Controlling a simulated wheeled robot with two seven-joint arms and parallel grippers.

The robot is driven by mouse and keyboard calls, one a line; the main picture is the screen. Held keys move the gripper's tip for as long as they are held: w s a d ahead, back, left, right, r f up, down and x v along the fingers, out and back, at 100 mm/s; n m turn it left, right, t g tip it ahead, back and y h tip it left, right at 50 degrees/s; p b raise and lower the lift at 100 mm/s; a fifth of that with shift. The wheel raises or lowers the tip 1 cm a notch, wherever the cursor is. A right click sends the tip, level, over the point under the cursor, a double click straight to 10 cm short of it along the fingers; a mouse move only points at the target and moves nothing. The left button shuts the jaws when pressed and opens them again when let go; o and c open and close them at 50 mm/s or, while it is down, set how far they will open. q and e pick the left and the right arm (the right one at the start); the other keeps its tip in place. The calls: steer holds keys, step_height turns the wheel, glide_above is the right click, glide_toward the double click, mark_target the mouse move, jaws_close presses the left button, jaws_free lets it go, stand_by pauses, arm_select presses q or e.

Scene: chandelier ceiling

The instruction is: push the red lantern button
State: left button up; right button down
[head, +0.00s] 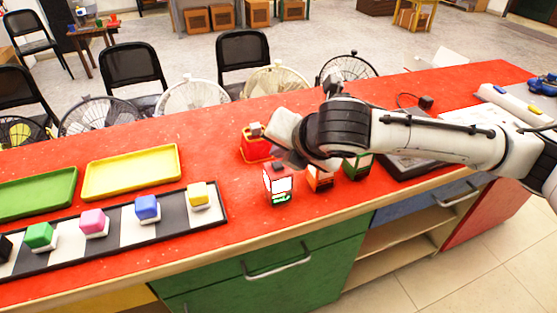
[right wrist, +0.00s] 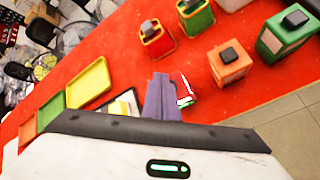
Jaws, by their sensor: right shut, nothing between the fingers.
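The red lantern (head: 270,183) stands on the red counter, with a bright white front panel and a green mark low on it. In the right wrist view the red lantern (right wrist: 182,81) is partly hidden behind my fingers. My right gripper (head: 278,162) is shut and empty, with its fingertips at or just above the lantern's top. In the right wrist view the shut fingers (right wrist: 160,80) overlap the lantern's left side. I cannot make out its button or tell whether the fingers touch it. My left gripper is not in view.
Orange (right wrist: 230,68) and green (right wrist: 290,38) lanterns with dark top buttons stand to the right. A red-and-yellow object (head: 255,150) stands behind. Yellow (head: 130,174) and green (head: 40,192) trays and a strip of coloured cubes (head: 120,234) lie left. Fans line the far edge.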

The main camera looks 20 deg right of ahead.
mark_target(280, 172)
step_height(280, 172, up, 3)
steer(key=p, duration=0.2)
steer(key=shift+p, duration=0.3)
step_height(280, 172, up, 2)
steer(key=shift+r+p, duration=0.25)
steer(key=shift+p, duration=0.55)
